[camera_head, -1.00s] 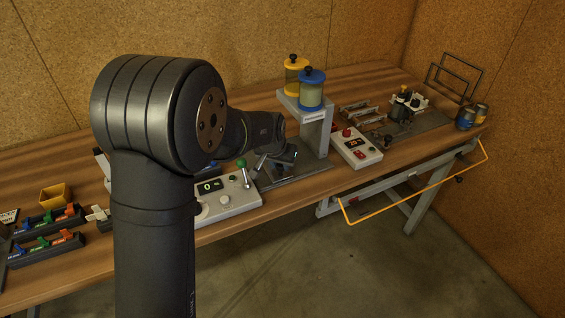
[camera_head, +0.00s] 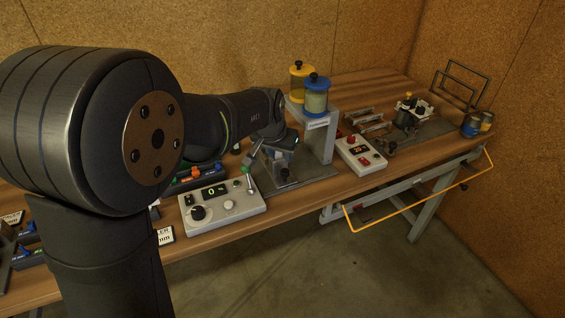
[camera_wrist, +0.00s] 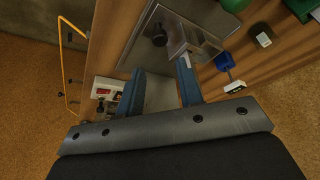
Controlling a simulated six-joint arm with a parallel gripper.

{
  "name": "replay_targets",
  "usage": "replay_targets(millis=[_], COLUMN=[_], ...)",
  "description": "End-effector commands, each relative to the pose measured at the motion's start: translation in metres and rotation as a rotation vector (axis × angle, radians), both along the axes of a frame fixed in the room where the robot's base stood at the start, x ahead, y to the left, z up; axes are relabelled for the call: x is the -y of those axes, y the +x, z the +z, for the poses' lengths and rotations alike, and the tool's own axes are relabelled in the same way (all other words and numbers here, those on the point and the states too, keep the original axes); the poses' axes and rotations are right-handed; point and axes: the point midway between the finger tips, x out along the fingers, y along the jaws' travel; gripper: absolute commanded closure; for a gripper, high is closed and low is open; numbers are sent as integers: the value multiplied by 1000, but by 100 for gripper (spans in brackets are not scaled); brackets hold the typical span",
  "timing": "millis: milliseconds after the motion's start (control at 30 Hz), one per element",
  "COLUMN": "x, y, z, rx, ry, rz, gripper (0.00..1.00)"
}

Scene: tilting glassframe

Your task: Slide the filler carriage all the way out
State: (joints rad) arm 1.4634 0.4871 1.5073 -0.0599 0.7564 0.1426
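The filler stand (camera_head: 318,137) is a grey block with a yellow-lidded jar (camera_head: 302,82) and a blue-lidded jar (camera_head: 316,97) on top. Its metal base plate (camera_head: 312,172) lies on the bench. A small metal bracket with a dark knob, which looks like the carriage (camera_wrist: 190,42), sits on the plate in the wrist view. My gripper (camera_wrist: 160,75) is open, its two blue fingers apart above the plate. The right finger's tip is close to the bracket; I cannot tell whether it touches. In the head view my gripper (camera_head: 276,150) is just left of the stand, partly hiding the carriage.
Another box with red buttons (camera_head: 360,156) is right of the stand. Further right are a clamp fixture (camera_head: 410,115), small cans (camera_head: 472,125) and an orange rail (camera_head: 420,197) below the bench edge.

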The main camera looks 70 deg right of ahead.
Motion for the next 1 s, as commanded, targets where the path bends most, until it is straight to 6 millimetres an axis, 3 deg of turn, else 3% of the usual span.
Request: replay_targets(millis=[200, 400, 733, 800, 1000], x=[-18, -26, -27, -27, -26], y=[0, 0, 0, 0, -11], z=[42, 61, 65, 65, 64], rx=[0, 0, 0, 0, -1], ry=[-2, 0, 1, 1, 13], rz=[0, 0, 0, 2, 110], gripper=[67, 67, 67, 55, 54])
